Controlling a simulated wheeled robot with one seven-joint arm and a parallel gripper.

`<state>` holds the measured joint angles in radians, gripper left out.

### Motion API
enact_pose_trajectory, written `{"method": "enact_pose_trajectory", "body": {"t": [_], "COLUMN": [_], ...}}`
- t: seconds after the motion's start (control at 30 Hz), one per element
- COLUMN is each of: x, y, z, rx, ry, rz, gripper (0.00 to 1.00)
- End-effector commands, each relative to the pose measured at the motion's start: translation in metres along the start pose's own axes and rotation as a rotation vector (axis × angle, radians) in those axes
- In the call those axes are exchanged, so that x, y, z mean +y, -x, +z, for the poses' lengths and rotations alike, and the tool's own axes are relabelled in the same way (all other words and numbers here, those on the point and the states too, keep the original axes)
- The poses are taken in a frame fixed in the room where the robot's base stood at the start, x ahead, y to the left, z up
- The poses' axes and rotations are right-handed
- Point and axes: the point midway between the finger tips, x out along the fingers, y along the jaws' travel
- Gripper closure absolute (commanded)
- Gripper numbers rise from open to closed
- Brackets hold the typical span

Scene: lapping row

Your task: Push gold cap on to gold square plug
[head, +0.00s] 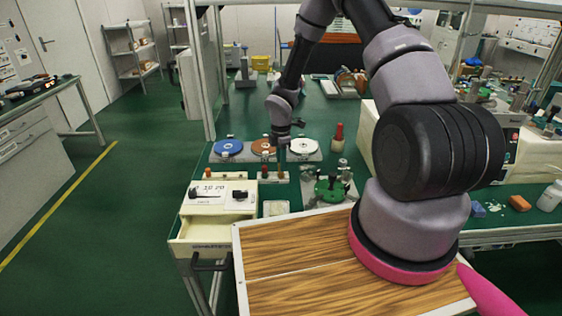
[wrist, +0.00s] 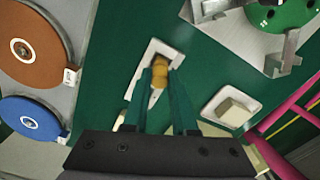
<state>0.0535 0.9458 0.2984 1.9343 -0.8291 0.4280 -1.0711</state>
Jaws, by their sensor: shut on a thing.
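My gripper (wrist: 167,70) points down over a white base plate (wrist: 135,112) on the green bench, with its fingers close together at the tips. A gold piece (wrist: 159,73), which looks like the gold cap, is held between the fingertips above that plate. I cannot make out the gold square plug separately from it; the fingers and the gold piece hide what is beneath. I cannot tell whether the cap touches a plug. In the head view my gripper (head: 281,160) is small, just in front of the discs, and the gold piece is too small to tell.
A second white plate with a cream block (wrist: 233,113) is to the right. A green round fixture (head: 329,189) on metal brackets stands right of the gripper. Blue (head: 228,147), orange (head: 263,147) and white (head: 304,147) discs lie behind. An open drawer (head: 207,232) is front left.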

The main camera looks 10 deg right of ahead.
Motion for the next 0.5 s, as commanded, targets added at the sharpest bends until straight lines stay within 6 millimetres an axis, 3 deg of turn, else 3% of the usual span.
{"method": "enact_pose_trajectory", "body": {"t": [0.4, 0.43, 0.5], "x": [0.0001, 0.0002, 0.0002], "y": [-0.0105, -0.0103, -0.0101], "z": [0.0000, 0.0000, 0.0001], "rx": [0.000, 0.000, 0.000], "ry": [0.000, 0.000, 0.000], "rz": [0.000, 0.001, 0.001], "gripper": [1.00, 0.67, 0.40]}}
